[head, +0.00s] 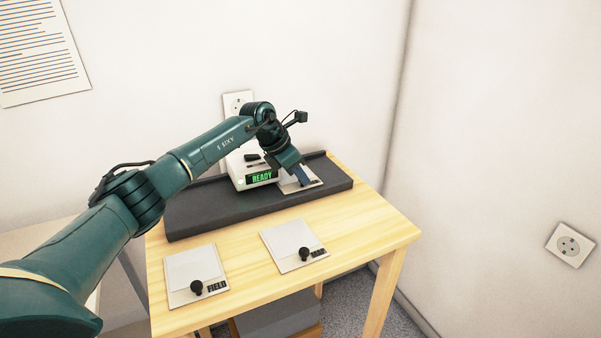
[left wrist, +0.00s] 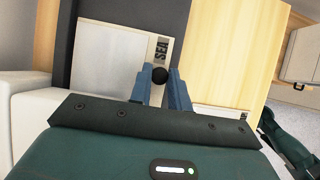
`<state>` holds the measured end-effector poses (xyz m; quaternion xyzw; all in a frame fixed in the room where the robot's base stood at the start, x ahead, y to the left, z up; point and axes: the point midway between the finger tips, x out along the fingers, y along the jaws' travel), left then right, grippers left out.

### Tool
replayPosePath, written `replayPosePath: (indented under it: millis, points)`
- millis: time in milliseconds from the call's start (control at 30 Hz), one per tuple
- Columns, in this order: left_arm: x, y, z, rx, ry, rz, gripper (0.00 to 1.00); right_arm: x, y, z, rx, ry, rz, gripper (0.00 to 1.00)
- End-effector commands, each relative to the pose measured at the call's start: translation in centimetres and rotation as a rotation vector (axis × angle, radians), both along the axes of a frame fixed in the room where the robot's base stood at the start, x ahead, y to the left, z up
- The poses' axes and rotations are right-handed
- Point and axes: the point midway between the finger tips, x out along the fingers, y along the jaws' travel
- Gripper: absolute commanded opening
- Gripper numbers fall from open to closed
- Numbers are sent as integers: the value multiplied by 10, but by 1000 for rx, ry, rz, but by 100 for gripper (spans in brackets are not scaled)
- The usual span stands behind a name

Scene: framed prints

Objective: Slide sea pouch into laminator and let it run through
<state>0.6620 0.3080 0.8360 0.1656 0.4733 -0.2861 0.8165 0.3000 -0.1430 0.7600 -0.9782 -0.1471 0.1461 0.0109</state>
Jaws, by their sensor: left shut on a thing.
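The laminator (head: 240,168) is a white box with a green READY display, standing on a dark raised slab at the back of the table. The sea pouch (left wrist: 115,50) is a pale sheet with a SEA label and a black knob; it lies flat over the slab. In the head view the pouch (head: 314,184) is just right of the laminator, partly hidden by my gripper. My left gripper (left wrist: 158,76) has its blue fingers shut on the pouch's knob. I cannot tell whether the pouch's edge touches the laminator's slot. My right gripper is not in view.
The dark slab (head: 215,212) has a raised rim. A FIELD pouch (head: 190,268) and another labelled pouch (head: 284,240), both with black knobs, lie on the wooden table (head: 250,290) in front. Walls with a socket (head: 236,102) stand behind and right.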

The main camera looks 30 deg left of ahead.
Motion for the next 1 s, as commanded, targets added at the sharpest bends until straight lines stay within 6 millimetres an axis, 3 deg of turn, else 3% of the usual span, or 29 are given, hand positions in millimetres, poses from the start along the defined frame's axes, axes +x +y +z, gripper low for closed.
replayPosePath:
  millis: [300,667,1000]
  points:
    - [0,-1,0,0,-1,-1,43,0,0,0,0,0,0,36]
    - [0,0,0,0,-1,-1,44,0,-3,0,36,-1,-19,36]
    - [-27,23,64,2,-5,0,44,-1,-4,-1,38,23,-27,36]
